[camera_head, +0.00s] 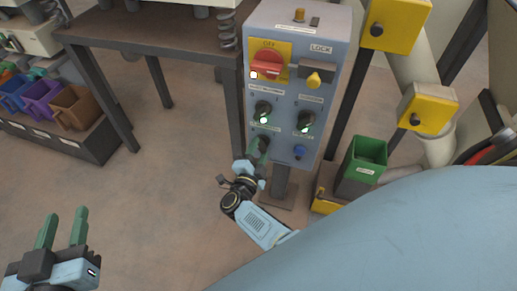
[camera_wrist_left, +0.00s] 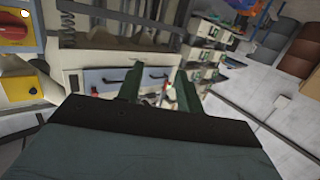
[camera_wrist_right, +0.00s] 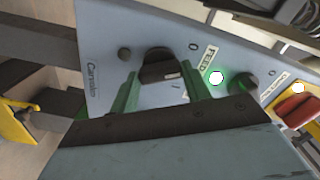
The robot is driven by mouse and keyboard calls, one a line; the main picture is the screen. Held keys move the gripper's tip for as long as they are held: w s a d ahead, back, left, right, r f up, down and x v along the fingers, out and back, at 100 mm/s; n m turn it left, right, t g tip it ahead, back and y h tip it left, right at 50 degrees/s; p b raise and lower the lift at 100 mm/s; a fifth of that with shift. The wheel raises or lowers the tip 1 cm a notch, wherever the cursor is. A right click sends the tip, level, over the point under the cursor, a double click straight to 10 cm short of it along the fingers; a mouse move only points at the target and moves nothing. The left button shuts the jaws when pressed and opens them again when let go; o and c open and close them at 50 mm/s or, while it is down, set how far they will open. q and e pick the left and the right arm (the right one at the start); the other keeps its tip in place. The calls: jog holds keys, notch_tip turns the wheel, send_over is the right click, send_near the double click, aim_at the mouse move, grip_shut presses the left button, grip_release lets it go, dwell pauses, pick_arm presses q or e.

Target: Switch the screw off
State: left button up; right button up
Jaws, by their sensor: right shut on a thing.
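The grey control panel (camera_head: 285,130) stands ahead of me in the head view. It has a red OFF switch (camera_head: 267,66) at top left and several black rotary knobs below. My right gripper (camera_head: 257,155) is at the lowest left black knob (camera_head: 263,142). In the right wrist view this black knob (camera_wrist_right: 160,66) is between the fingers, with 0 and 1 marks beside it. The gripper is shut on it. A green lamp (camera_wrist_right: 216,77) is lit between this knob and another black knob (camera_wrist_right: 243,86). My left gripper (camera_head: 64,228) is open and empty, away from the panel.
A yellow LOCK knob (camera_head: 314,80) and a blue button (camera_head: 299,152) are on the panel's right side. Another lit green lamp (camera_head: 304,129) is beside the right knob. A green bin (camera_head: 369,151) stands right of the panel. The floor left of it is open.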

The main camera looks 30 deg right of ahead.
pick_arm(q)
jog(key=shift+s+a+f+g+y+p, duration=0.1)
jog(key=shift+s+a+f+g, duration=0.05)
jog(key=shift+f+g, duration=0.3)
jog(key=shift+s+a+f+g+y+p, duration=0.15)
jog(key=shift+f+g, duration=0.15)
jog(key=shift+f, duration=0.25)
jog(key=shift+s+a+f+g+y+p, duration=0.1)
jog(key=shift+s+f+g, duration=0.05)
jog(key=shift+f+g, duration=0.3)
pick_arm(e)
jog(key=shift+n, duration=1.3)
pick_arm(q)
jog(key=shift+f, duration=0.1)
pick_arm(e)
jog(key=o, duration=1)
jog(key=shift+s+a, duration=0.2)
jog(key=shift+a, duration=0.05)
pick_arm(q)
jog(key=s+a+f+g+y+p, duration=0.1)
jog(key=s+a+f+g, duration=0.1)
jog(key=s+f+g, duration=0.1)
jog(key=shift+s+f+g, duration=0.2)
jog(key=shift+f+g, duration=0.2)
jog(key=shift+f, duration=0.5)
pick_arm(e)
jog(key=v, duration=0.7)
